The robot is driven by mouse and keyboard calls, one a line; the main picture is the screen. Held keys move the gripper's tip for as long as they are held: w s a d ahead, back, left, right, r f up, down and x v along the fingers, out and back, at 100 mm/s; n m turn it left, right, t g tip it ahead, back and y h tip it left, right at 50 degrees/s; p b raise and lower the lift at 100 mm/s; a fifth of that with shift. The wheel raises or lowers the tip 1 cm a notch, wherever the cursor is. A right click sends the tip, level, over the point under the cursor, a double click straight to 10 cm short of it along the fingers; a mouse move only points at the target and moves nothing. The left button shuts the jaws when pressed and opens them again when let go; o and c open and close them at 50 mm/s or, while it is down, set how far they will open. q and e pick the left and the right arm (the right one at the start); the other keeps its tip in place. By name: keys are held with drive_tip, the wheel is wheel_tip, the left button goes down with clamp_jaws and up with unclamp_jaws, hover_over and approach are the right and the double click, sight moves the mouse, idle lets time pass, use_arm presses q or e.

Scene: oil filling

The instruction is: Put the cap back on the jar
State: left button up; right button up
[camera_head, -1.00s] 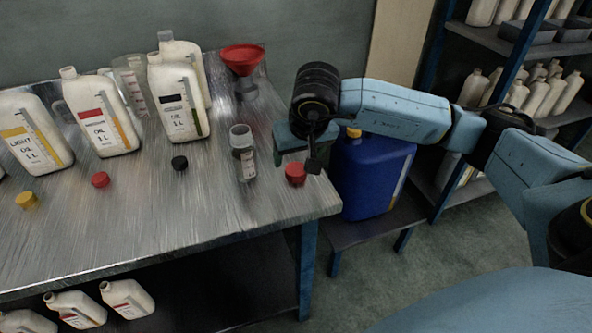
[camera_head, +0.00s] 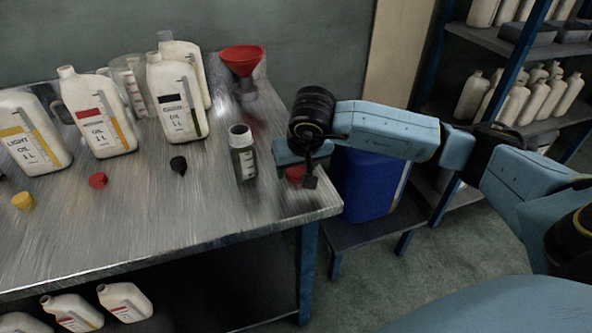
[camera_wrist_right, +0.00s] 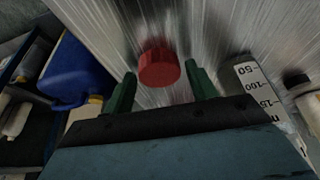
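The jar (camera_head: 243,155) is a small clear graduated vessel standing upright and uncapped near the right end of the metal table. Its scale side shows in the right wrist view (camera_wrist_right: 262,98). A red cap (camera_head: 295,173) lies on the table just right of the jar, partly hidden by my gripper. In the wrist view the red cap (camera_wrist_right: 159,66) sits between and slightly beyond the fingertips. My right gripper (camera_head: 308,172) is low over the cap, pointing down; its two green fingers (camera_wrist_right: 162,82) are apart, with gaps to the cap on both sides. My left gripper is not in view.
Several white oil bottles (camera_head: 105,132) stand left, with yellow, red (camera_head: 97,180) and black (camera_head: 178,165) caps before them. A red funnel (camera_head: 242,62) stands behind the jar. A blue canister (camera_head: 368,185) stands right of the table. The table front is clear.

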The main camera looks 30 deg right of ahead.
sight(297, 171)
drive_tip(key=c, duration=0.7)
drive_tip(key=shift+r, duration=0.3)
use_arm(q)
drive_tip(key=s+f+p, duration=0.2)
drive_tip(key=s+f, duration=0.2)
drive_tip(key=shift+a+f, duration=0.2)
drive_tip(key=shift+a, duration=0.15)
use_arm(e)
wheel_tip(297, 171, up, 10)
drive_tip(key=shift+f, duration=0.25)
drive_tip(key=shift+o, duration=0.2)
